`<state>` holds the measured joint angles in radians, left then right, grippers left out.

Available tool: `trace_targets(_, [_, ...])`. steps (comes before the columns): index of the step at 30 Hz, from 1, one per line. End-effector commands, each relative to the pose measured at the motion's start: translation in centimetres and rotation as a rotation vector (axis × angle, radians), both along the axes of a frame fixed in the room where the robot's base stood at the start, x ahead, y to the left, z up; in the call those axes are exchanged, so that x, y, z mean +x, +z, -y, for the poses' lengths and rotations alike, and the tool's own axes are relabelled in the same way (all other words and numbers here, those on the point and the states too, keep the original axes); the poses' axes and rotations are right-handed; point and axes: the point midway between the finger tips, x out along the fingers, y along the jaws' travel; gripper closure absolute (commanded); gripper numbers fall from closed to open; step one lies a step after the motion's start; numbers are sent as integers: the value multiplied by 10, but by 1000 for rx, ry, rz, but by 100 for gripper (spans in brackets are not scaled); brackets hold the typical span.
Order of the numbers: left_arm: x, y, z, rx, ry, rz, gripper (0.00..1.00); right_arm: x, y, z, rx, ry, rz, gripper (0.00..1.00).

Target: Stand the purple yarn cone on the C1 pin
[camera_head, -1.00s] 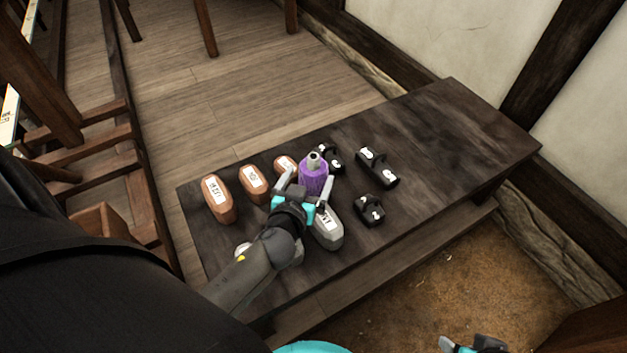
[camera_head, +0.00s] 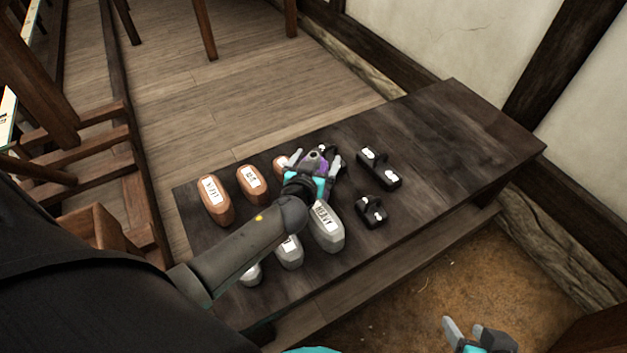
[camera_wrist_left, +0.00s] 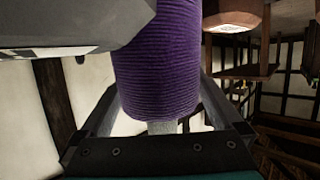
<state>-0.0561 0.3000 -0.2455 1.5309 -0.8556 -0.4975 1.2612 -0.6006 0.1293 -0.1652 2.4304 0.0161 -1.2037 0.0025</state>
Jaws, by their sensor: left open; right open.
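The purple yarn cone (camera_head: 324,161) is at the tips of my left gripper (camera_head: 316,163), over the far side of the dark bench. In the left wrist view the cone (camera_wrist_left: 157,62) fills the middle, its wound body between the two fingers and its pale grey end toward the palm. My left gripper is open around it; I cannot tell whether a finger touches it. What lies under the cone is hidden. My right gripper (camera_head: 462,336) is open and empty at the bottom edge. I cannot read which pin is C1.
Black blocks with white labels (camera_head: 379,168) and (camera_head: 371,211) sit right of the cone. Copper weights (camera_head: 216,202) and grey weights, one marked HEAVY (camera_head: 327,232), stand to the left and nearer. The right part of the bench (camera_head: 455,135) is clear.

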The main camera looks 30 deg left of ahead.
Motion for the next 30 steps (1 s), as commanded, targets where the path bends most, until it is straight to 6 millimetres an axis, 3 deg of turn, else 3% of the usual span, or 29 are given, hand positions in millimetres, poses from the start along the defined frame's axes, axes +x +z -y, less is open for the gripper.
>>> trace_targets(8, [1,0,0,1,0,0,0,1,0,-1,3,1,6,50])
trace_targets(30, [0,0,0,1,0,-1,82,0,-1,0,1,1,3,50])
